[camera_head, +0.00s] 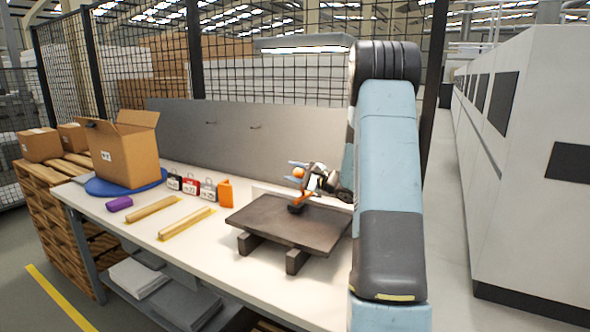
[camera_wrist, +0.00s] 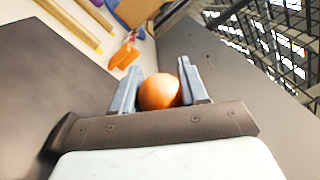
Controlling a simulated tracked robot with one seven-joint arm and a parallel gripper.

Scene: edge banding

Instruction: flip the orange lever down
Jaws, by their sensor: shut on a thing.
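The orange lever (camera_head: 299,172) has a round orange knob at its top and stands at the back of a dark board on the workbench. In the wrist view the knob (camera_wrist: 159,92) sits between the two grey-blue fingers. My gripper (camera_head: 305,168) reaches in from the right and is shut on the knob; in the wrist view my gripper (camera_wrist: 160,85) hides the lever's lower part. The dark board (camera_head: 272,222) rests on dark blocks.
Several padlocks (camera_head: 190,186) and an orange item (camera_head: 225,191) stand left of the board. Two wooden strips (camera_head: 186,223), a purple item (camera_head: 119,203) and an open cardboard box (camera_head: 124,150) lie farther left. A grey panel (camera_head: 235,135) closes the bench's back.

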